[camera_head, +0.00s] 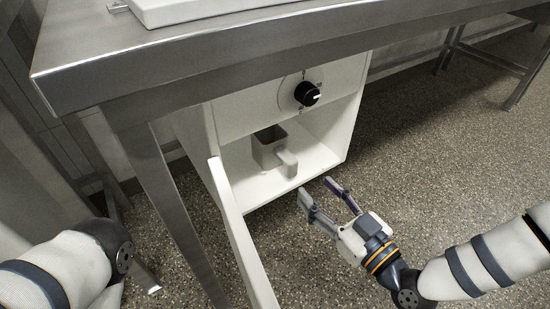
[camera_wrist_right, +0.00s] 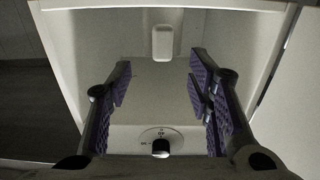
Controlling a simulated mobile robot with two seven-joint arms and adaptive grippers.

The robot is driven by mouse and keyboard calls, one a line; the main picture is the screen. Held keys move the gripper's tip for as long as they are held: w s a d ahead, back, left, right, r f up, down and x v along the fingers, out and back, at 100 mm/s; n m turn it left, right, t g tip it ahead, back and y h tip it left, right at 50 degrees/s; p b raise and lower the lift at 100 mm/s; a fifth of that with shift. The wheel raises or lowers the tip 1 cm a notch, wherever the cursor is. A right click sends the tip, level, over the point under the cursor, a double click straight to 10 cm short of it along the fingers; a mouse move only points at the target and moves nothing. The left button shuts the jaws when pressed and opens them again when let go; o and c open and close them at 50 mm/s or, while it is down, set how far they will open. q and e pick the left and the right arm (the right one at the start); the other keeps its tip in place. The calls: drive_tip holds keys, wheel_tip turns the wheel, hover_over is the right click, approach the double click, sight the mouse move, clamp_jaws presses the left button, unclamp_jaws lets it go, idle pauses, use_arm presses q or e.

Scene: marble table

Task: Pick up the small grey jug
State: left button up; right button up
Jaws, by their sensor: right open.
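The small grey jug (camera_head: 268,148) stands upright inside an open white cabinet (camera_head: 216,140), with its handle (camera_head: 287,162) facing the opening. In the right wrist view, a pale upright shape (camera_wrist_right: 163,42) between the fingers appears to be the jug, seen with its handle toward me. My right gripper (camera_head: 320,189) is open and empty, outside the cabinet opening and to the right of the jug in the head view. Its spread fingers with purple pads also show in the right wrist view (camera_wrist_right: 160,80). My left arm shows at the lower left, but its gripper is out of view.
The cabinet's open door (camera_head: 240,240) stands out on the left of the opening. A black knob (camera_head: 307,94) sits on the panel above it. A metal table (camera_head: 200,62) overhangs the cabinet, with a leg (camera_head: 170,190) at left. The speckled floor (camera_head: 440,150) at right is clear.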

sight(294, 171)
drive_tip(key=b+x, duration=0.1)
drive_tip(key=x, duration=0.2)
drive_tip(key=b+x, duration=0.1)
drive_tip(key=x, duration=0.2)
drive_tip(key=f+b+x, duration=0.1)
drive_tip(key=x, duration=0.3)
drive_tip(key=shift+a, duration=0.15)
drive_tip(key=shift+w+a+r, duration=0.1)
drive_tip(key=shift+w+a, duration=0.05)
use_arm(q)
drive_tip(key=f, duration=0.1)
drive_tip(key=s+f, duration=0.1)
drive_tip(key=shift+s+d+f+g, duration=0.2)
drive_tip(key=shift+s+f+g, duration=0.1)
drive_tip(key=shift+f, duration=0.1)
use_arm(e)
drive_tip(key=shift+r, duration=0.1)
clamp_jaws()
